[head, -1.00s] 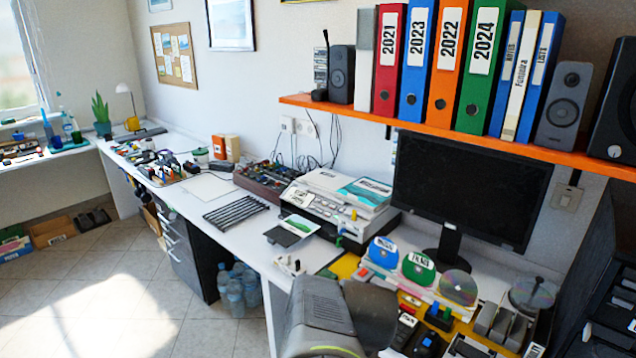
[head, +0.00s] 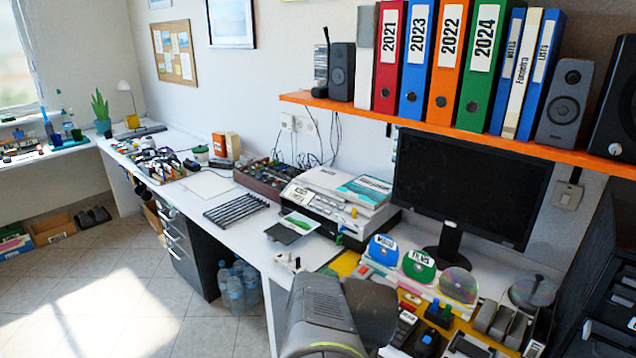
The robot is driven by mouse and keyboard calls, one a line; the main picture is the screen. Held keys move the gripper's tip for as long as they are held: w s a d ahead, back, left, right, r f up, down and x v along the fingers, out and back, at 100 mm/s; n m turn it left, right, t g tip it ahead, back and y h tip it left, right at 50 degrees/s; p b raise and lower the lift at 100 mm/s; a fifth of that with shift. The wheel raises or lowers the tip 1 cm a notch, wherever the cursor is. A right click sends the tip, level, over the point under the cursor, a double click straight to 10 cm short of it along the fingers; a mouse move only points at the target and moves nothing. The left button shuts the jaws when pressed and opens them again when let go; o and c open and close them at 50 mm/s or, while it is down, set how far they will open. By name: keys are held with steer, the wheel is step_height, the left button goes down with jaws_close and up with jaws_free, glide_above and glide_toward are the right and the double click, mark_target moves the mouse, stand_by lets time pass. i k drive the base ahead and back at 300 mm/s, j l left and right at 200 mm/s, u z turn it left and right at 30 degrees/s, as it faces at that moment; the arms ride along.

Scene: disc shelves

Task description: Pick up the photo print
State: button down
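A plain pale sheet (head: 208,184) lies farther left on the desk. Part of my grey and black arm rises at the bottom centre, over the desk's front edge. My gripper's fingers do not show, so I cannot see whether they hold anything.
A printer (head: 325,211) with books on top stands behind the card, and a black rack (head: 236,209) lies to its left. Upright discs (head: 418,265) and small devices crowd the desk at right, below a monitor (head: 468,188). An orange shelf (head: 450,135) overhangs. Floor at left is open.

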mark_target(297, 221)
steer(key=i+j+u, duration=0.2)
steer(key=i, duration=0.35)
steer(key=i+j+u, duration=0.2)
steer(key=i, duration=0.35)
steer(key=i+j+u, duration=0.2)
steer(key=i, duration=0.4)
